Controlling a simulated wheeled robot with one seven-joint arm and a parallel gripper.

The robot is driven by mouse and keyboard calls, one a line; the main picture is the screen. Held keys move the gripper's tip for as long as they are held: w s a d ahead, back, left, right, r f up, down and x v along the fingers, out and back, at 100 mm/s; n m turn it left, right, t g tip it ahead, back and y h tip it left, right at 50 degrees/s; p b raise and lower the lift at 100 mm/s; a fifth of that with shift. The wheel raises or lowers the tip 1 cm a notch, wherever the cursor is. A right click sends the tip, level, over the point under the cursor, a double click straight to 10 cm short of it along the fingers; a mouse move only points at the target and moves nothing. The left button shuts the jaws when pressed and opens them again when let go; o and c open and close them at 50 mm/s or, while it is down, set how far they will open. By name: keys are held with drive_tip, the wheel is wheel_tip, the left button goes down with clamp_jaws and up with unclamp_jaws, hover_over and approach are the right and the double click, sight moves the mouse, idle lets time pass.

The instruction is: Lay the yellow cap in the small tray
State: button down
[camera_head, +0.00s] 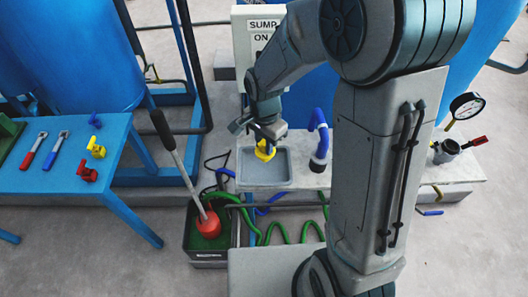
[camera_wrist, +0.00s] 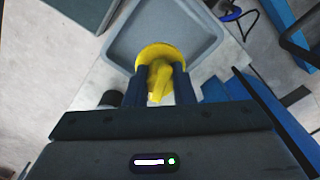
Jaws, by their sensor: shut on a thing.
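The yellow cap (camera_wrist: 158,58) is held between the two dark fingers of my gripper (camera_wrist: 157,84) in the wrist view. In the head view the yellow cap (camera_head: 265,151) shows under my gripper (camera_head: 266,140), at the far part of the small grey tray (camera_head: 264,184). The tray also shows in the wrist view (camera_wrist: 212,62), with the cap over its near edge area. My gripper is shut on the cap. I cannot tell whether the cap touches the tray floor or hangs just above it.
A blue table (camera_head: 60,178) with tools and valves is at left. A red float on a rod (camera_head: 208,223) sits in a green-lined box below.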

drive_tip(key=shift+f, duration=2.4)
drive_tip(key=shift+f, duration=0.1)
drive_tip(key=shift+f, duration=0.15)
drive_tip(key=c, duration=1.2)
unclamp_jaws()
drive_tip(key=shift+c, duration=0.2)
drive_tip(key=shift+r, duration=0.25)
